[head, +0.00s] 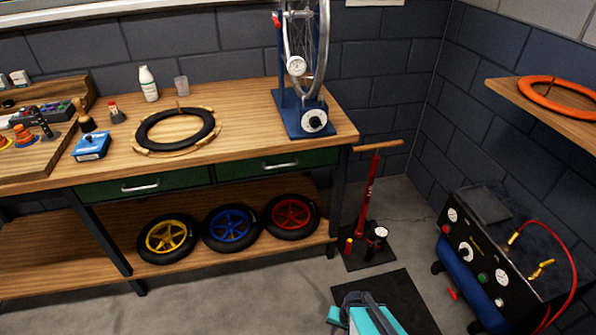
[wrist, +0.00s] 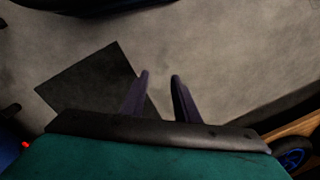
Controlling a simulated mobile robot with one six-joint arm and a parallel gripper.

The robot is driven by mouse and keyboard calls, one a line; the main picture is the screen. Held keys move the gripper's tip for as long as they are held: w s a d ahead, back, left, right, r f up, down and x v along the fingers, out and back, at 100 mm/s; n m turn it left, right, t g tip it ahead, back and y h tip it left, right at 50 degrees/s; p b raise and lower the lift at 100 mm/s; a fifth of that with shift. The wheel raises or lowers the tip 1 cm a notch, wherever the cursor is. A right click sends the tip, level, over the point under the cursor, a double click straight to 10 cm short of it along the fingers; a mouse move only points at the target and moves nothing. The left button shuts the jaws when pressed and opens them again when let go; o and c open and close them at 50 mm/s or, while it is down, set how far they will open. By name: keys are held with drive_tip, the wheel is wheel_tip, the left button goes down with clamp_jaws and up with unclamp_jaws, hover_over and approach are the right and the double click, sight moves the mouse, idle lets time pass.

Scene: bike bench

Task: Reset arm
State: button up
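My gripper (wrist: 160,76) shows in the wrist view with its two dark fingers apart and nothing between them. It hangs over the grey concrete floor, with a dark mat (wrist: 95,82) to the left of the fingers. In the head view, a teal and dark part of my arm (head: 368,316) shows at the bottom edge, in front of the dark floor mat (head: 405,295). The fingertips cannot be made out in the head view. My gripper touches no object that I can see.
The wooden workbench (head: 240,112) carries a black tyre (head: 150,130) and a wheel stand (head: 302,118). Three wheels lean on its lower shelf. A red floor pump (head: 367,195) stands right of the bench. A compressor (head: 480,250) stands at the right, below a shelf with an orange tyre (head: 555,97).

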drive_tip(key=s+d+r+n+g, duration=0.1)
drive_tip(key=s+n+g, duration=0.1)
drive_tip(key=s, duration=0.4)
drive_tip(key=s+d+r+n+g+h, duration=0.1)
drive_tip(key=s+r+g, duration=0.1)
drive_tip(key=s, duration=0.4)
drive_tip(key=shift+d+r+n+g, duration=0.2)
drive_tip(key=shift+n+g, duration=0.2)
drive_tip(key=shift+g, duration=0.3)
drive_tip(key=shift+d, duration=0.1)
